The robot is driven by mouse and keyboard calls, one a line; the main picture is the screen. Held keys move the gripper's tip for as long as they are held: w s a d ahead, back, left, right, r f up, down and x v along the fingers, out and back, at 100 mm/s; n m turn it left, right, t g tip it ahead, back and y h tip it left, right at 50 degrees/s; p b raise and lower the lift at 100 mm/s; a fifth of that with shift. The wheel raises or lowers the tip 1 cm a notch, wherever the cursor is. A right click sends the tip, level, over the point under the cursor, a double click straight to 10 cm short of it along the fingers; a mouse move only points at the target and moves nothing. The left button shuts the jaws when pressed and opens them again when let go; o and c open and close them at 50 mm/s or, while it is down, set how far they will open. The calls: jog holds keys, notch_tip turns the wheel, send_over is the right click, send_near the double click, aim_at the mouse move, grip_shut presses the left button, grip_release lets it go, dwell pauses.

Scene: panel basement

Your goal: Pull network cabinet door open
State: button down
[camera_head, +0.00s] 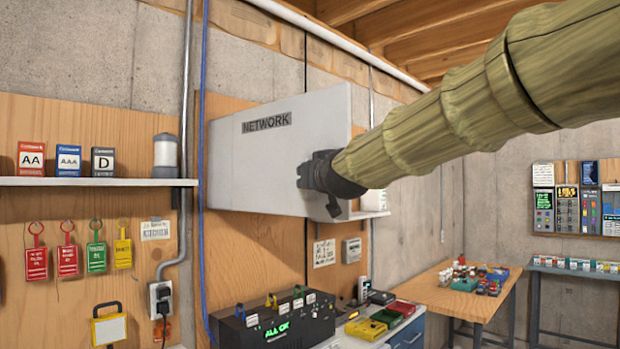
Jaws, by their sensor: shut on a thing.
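The network cabinet is a light grey wall box. Its door (255,155) bears a dark "NETWORK" label (266,122). The door's right edge stands out from the wall, so it looks partly open. The cabinet's bottom edge (375,213) shows to the right of the door. My gripper (312,184), dark, is at the door's lower right part, with my arm in a yellowish sleeve reaching in from the upper right. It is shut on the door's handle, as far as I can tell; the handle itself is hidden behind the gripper.
A blue cable (201,180) and a grey conduit (188,90) run down the wall left of the cabinet. A shelf (80,182) with battery boxes is farther left. Below stand a black device (275,322) and colored bins (366,328). A wooden table (440,295) is at right.

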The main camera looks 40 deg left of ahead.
jog(key=c, duration=2)
grip_release()
jog(key=shift+s+r, duration=0.1)
jog(key=shift+r, duration=0.2)
jog(key=o, duration=0.3)
jog(key=shift+a, duration=0.3)
jog(key=shift+o, duration=0.7)
jog(key=shift+s+a+f, duration=0.1)
jog(key=shift+a+f, duration=0.1)
jog(key=v, duration=1.2)
jog(key=shift+w+d, duration=0.2)
jog(key=shift+d, duration=0.25)
